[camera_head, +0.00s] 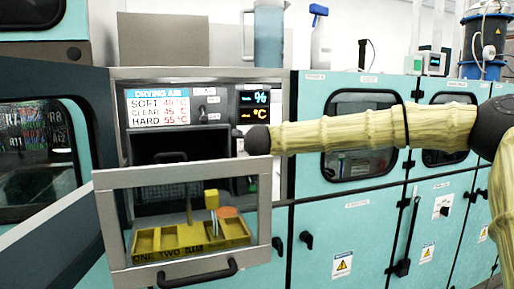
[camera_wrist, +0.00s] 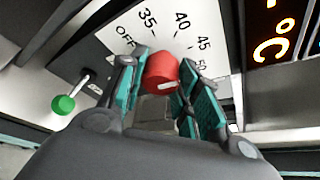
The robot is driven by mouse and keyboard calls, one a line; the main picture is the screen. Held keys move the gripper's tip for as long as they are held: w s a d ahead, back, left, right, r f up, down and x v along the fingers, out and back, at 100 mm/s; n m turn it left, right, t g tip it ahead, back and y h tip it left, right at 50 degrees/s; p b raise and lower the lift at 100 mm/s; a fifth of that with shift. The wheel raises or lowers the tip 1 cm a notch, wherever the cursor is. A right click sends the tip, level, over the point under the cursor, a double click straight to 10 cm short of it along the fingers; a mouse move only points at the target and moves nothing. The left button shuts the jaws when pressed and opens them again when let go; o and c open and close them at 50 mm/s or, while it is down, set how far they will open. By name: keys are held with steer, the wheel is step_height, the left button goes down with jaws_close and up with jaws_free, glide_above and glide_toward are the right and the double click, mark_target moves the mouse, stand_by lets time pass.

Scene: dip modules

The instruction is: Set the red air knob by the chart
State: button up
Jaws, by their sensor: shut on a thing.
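In the wrist view my gripper (camera_wrist: 158,85) has its two teal-padded fingers on either side of the red knob (camera_wrist: 161,70) and is shut on it. The knob sits on a white dial plate (camera_wrist: 180,18) marked OFF, 35, 40, 45 and 50; any further marks are hidden. A white mark shows on the knob, but I cannot tell which number it points to. In the head view the drying air chart (camera_head: 160,106) seems to read SOFT 40, CLEAR 45 and HARD 55 °C. There the knob and my fingers are hidden by my arm.
A green-tipped lever (camera_wrist: 64,104) stands left of the dial. An orange °C display (camera_wrist: 268,40) is at the right. In the head view a framed window door (camera_head: 110,226) stands in front of the cabinet, with a yellow tray (camera_head: 150,242) behind it.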

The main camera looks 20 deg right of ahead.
steer(key=o, duration=1)
steer(key=shift+d+f, duration=0.1)
steer(key=v, duration=0.7)
steer(key=shift+s, duration=0.25)
